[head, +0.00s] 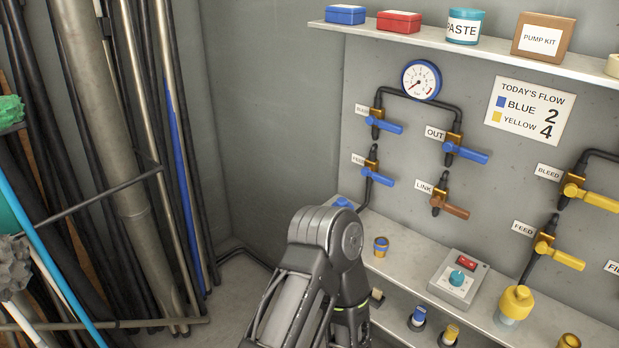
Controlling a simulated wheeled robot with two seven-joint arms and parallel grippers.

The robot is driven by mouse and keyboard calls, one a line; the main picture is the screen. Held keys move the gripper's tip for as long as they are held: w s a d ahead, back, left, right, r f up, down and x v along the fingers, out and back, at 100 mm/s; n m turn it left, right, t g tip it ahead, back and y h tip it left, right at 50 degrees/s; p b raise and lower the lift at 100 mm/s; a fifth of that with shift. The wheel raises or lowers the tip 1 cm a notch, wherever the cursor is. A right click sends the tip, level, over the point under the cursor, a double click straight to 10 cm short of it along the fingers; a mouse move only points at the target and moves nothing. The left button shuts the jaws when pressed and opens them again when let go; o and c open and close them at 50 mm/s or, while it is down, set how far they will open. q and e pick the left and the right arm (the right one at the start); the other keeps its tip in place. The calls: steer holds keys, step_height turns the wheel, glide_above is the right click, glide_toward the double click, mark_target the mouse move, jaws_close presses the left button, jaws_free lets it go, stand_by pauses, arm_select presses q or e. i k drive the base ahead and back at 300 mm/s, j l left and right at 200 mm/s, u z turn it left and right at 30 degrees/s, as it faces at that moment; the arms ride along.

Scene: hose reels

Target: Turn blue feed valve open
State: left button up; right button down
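The blue feed valve has a blue lever (379,178) on a brass body, beside a small FEED label (358,159) on the grey wall panel. Its lever points right and slightly down, across the upright dark pipe. Above it, the blue bleed valve (385,126) has its lever pointing the same way. The blue out valve (467,153) is to the right, its lever also crosswise. A dark grey joint and links of my arm stand at the bottom middle, below and left of the feed valve. No gripper fingers show in this view.
A gauge (421,80) sits above the blue valves, and a brown-levered link valve (450,207) below the out valve. Yellow valves (560,257) are at right. A shelf holds a control box (458,280) and a yellow-capped jar (515,302). Poles and hoses crowd the left.

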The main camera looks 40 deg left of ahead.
mark_target(378, 177)
steer(key=k+u, duration=0.1)
steer(key=u, duration=0.95)
